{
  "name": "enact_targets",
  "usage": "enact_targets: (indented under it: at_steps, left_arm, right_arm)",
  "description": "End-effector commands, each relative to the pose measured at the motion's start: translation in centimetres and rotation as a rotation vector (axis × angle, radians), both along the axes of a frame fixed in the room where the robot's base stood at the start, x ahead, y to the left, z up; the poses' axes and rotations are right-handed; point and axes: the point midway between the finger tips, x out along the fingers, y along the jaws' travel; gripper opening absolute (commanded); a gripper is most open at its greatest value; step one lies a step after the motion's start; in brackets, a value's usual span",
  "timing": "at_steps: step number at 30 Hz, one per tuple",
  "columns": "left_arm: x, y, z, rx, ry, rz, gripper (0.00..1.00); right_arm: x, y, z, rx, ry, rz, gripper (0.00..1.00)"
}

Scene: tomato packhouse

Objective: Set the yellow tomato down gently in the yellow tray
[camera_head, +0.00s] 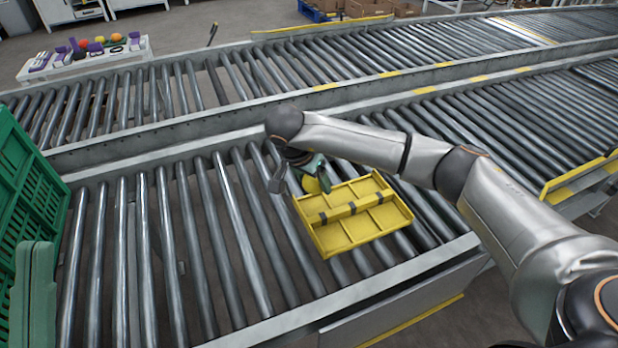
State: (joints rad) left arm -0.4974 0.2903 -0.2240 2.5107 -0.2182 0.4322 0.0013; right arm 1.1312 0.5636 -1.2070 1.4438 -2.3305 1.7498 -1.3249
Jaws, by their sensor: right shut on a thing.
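The yellow tray (352,212) is a shallow divided tray lying on the near roller conveyor. My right gripper (315,178) is at the tray's far left corner and is shut on the yellow tomato (311,185). The tomato is partly hidden by the gripper's green fingers. I cannot tell whether it touches the tray. The tray compartments that I can see look empty. My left gripper (34,246) shows at the lower left edge, with its two green fingers together and nothing visible between them.
A green crate (25,185) stands at the left edge, beside my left gripper. Free rollers (170,250) lie left of the tray. A second conveyor runs behind. A white table (85,60) with colourful produce and purple items stands at the back left.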

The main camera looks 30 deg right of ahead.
Motion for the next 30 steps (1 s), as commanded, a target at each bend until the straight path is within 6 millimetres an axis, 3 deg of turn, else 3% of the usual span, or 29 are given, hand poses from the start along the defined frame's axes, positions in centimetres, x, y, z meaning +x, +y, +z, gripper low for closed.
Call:
enact_targets:
  at_steps: [9,15,30]
  left_arm:
    - [0.1,-0.2,-3.3,-0.021,0.025,-0.029,0.0]
    - [0.2,-0.3,-4.3,-0.029,0.039,-0.04,0.0]
    - [0.2,-0.4,-4.5,-0.031,0.043,-0.045,0.0]
  right_arm:
    - [0.0,0.1,-3.7,0.001,0.001,0.001,0.46]
    - [0.0,0.0,-5.3,-0.001,0.001,0.001,0.46]
    - [0.0,0.0,-5.7,0.0,0.0,0.001,0.46]
